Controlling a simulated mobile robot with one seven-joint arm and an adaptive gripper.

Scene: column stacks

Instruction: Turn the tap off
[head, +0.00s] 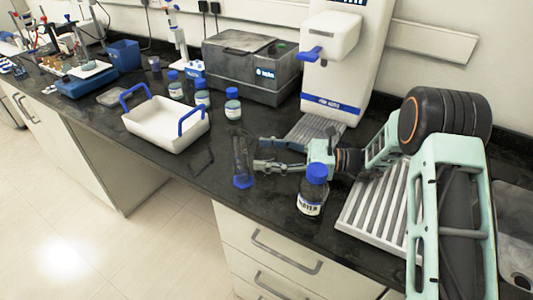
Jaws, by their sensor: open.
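The tap is a blue lever (310,53) on the white spout head of a tall white water unit (343,75) at the top centre right. The lever points left; whether water runs is too small to tell. My gripper (257,154) is low over the bench, well below the lever and apart from it. Its fingers point left and are open. A clear glass cylinder with a blue base (243,181) stands upright right at the fingertips. I cannot tell whether the fingers touch it or reach around it.
A blue-capped bottle (312,197) stands just in front of my gripper. A ribbed drain rack (372,215) and sink (517,235) are to the right. A grey box machine (248,68), several small bottles and a white tray with blue handles (155,131) are left.

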